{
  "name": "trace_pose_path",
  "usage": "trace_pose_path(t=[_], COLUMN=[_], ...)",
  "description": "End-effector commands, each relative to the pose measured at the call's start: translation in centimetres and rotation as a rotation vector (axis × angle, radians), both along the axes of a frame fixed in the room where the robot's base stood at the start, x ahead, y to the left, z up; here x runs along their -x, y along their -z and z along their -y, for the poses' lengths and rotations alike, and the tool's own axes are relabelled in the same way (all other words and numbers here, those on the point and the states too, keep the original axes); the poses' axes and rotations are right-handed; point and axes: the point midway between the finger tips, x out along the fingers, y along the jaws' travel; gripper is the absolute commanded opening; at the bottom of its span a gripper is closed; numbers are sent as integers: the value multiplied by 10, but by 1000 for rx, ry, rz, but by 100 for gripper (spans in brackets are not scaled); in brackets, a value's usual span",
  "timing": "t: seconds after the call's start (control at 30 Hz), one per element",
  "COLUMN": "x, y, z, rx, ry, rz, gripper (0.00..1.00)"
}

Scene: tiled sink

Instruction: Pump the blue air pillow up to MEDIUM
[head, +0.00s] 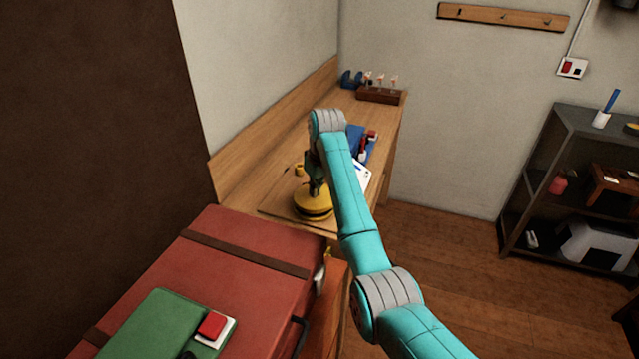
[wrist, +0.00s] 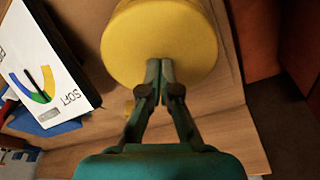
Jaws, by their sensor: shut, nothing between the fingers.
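A round yellow pump (head: 313,204) with a dark band low on its side sits on the wooden bench. Its smooth yellow top also fills the upper middle of the wrist view (wrist: 160,40). My gripper (wrist: 160,66) is shut and empty, its fingertips over the yellow top; I cannot tell whether they touch it. A white gauge card (wrist: 48,62) with a coloured arc and the word SOFT stands beside the pump, and part of it shows in the head view (head: 363,173). The blue pillow (head: 355,138) lies behind it, partly hidden by my arm.
A red case (head: 240,255) with a green box (head: 165,325) on it stands in front of the bench. A grey shelf (head: 575,125) stands at the right, across open floor.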

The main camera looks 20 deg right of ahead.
Motion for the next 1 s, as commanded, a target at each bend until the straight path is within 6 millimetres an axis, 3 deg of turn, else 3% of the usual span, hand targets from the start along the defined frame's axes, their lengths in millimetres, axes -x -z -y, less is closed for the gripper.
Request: trace_pose_path(t=[0.07, 0.27, 0.73, 1.0], x=[1, 1, 0, 0], y=[7, 3, -43, -47], z=[0, 0, 0, 0], rx=[0, 0, 0, 0], ry=[0, 0, 0, 0], rz=[-4, -3, -1, -1], gripper=[0, 0, 0, 0])
